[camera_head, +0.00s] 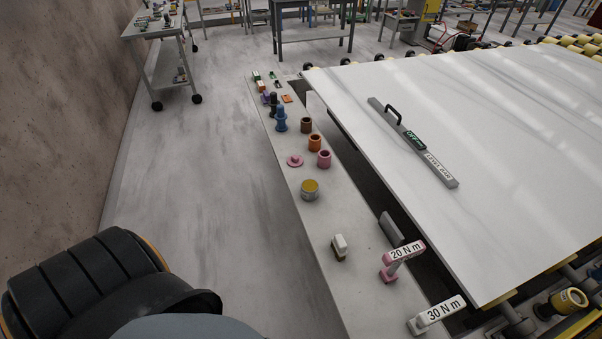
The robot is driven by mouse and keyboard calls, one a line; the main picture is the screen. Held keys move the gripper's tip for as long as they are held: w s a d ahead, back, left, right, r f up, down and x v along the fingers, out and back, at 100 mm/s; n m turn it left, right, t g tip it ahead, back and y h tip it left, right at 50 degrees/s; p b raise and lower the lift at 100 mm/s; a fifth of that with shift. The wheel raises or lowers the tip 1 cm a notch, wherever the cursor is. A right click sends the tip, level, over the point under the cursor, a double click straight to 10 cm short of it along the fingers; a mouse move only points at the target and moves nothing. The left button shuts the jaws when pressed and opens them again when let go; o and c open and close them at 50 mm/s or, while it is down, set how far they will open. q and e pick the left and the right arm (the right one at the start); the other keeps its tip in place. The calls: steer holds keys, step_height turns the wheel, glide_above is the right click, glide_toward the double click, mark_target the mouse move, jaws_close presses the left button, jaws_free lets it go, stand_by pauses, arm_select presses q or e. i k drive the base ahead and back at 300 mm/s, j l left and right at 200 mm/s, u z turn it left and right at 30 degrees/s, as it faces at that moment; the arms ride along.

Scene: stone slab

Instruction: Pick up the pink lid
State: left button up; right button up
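The pink lid (294,161) is a small flat disc with a raised knob. It lies on the narrow grey ledge (330,213), left of an open pink cup (324,159) and apart from it. Nothing covers the lid. A large dark ribbed part with a grey shell at the bottom left seems to be part of my own arm. No gripper fingers show in the head view, and neither gripper is near the lid.
The ledge also holds orange (315,142) and brown (306,125) cups, blue bottle-like pieces (281,120), a yellow-topped tin (310,190), a white block (339,246) and tools labelled 20 N m (404,253) and 30 N m (438,314). A stone slab (480,120) lies right. Floor left is clear.

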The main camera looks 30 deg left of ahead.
mark_target(295, 161)
steer(key=i+j+z, duration=0.15)
steer(key=j, duration=0.3)
steer(key=i+j+z, duration=0.1)
steer(key=j, duration=0.4)
steer(key=i+j+z, duration=0.15)
steer(key=j, duration=0.35)
steer(key=i+j+z, duration=0.1)
steer(key=j, duration=0.4)
